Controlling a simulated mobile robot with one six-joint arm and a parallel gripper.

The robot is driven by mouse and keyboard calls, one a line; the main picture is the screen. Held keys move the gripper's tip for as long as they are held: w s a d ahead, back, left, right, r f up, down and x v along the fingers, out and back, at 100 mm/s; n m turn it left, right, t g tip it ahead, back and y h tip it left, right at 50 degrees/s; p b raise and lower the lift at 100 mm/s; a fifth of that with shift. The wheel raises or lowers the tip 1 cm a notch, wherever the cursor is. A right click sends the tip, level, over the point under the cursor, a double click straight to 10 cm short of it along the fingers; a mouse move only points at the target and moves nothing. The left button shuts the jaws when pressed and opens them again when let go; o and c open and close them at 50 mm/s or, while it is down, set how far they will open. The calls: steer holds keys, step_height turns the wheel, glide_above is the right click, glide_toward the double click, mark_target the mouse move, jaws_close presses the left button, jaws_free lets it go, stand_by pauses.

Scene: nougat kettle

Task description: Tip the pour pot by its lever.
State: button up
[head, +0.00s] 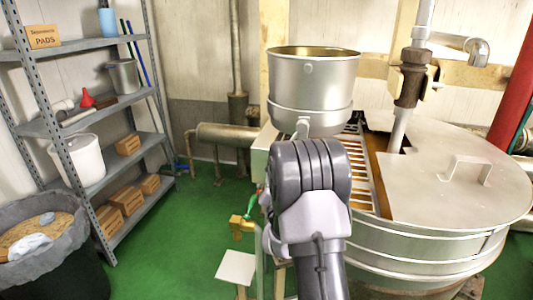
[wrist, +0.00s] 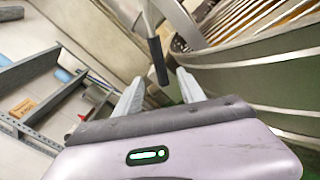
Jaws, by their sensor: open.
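The pour pot (head: 312,80) is a silver metal pot standing upright above the near left edge of the large kettle, behind my arm. In the wrist view a thin metal lever with a black grip (wrist: 157,62) comes down from the top. My gripper (wrist: 161,76) is open, with two pale grey fingers. The lower end of the black grip appears between the fingertips, with a gap on both sides. I cannot tell how deep it sits between them. In the head view my arm hides the gripper and the lever.
The large round kettle (head: 455,190) with its lid handle fills the right; its slatted opening (head: 360,165) lies beside the pot. A grey shelf (head: 75,125) and a grey bin (head: 45,270) stand left. A yellow valve with green handle (head: 250,205) is left of my arm. Green floor (head: 185,240) is open.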

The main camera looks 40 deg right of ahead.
steer(key=b+x, duration=0.2)
steer(key=x, duration=1.4)
steer(key=shift+a, duration=0.25)
steer(key=shift+c, duration=0.2)
jaws_close()
